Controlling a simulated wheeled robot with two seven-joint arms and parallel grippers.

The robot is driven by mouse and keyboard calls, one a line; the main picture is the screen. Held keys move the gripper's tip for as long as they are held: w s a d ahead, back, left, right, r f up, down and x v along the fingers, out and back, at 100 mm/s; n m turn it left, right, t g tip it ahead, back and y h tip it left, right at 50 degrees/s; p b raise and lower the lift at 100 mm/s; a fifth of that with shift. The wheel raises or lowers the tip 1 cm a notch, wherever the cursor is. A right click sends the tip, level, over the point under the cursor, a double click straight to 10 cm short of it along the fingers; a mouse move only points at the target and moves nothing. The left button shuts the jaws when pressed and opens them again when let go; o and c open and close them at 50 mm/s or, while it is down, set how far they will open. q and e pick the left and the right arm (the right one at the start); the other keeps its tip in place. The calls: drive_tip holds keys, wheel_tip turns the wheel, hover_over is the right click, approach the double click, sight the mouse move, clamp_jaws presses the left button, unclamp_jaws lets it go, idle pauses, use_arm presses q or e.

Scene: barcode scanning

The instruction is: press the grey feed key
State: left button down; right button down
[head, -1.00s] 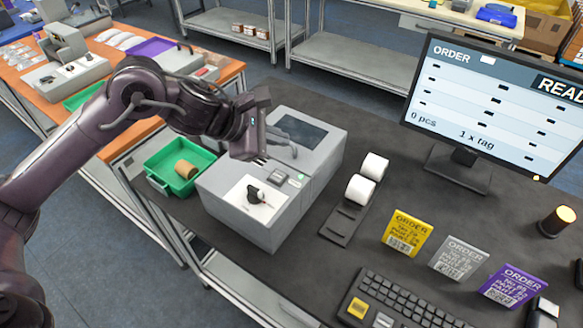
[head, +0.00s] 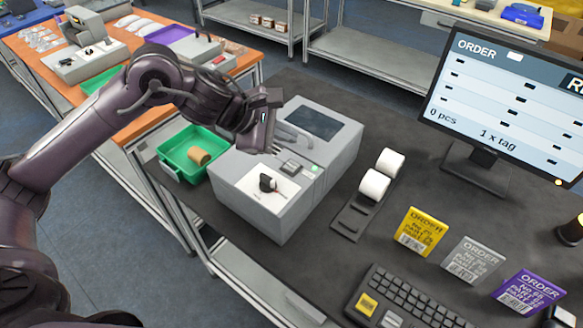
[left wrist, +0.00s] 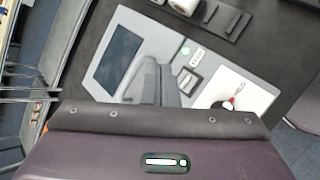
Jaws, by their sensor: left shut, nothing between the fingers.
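The grey printer-like machine (head: 262,212) stands on the dark table, with a dark screen and a curved grey handle on top. A small raised grey block (head: 293,168), which looks like the feed key, sits on its top beside a round green light (head: 314,168). The block also shows in the left wrist view (left wrist: 187,83). My left gripper (head: 276,150) is shut and empty, pointing down just above the machine's top, a little to the left of and behind the block. Whether it touches the machine is unclear. My right gripper is not in view.
A green tray (head: 180,172) with a brown roll stands left of the machine. White rolls (head: 375,184) on a dark holder stand to its right. A monitor (head: 500,100), coloured order cards (head: 421,232) and a keyboard (head: 420,300) are farther right.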

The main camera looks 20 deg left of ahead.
use_arm(q)
drive_tip(key=b, duration=0.3)
hover_over(286, 167)
wheel_tip(286, 167, down, 5)
drive_tip(key=shift+r, duration=0.15)
drive_tip(key=shift+f+b, duration=0.55)
drive_tip(key=shift+f, duration=0.05)
drive_tip(key=shift+r, duration=0.1)
idle(1.0)
drive_tip(key=shift+f+b, duration=0.45)
drive_tip(key=shift+b, duration=0.2)
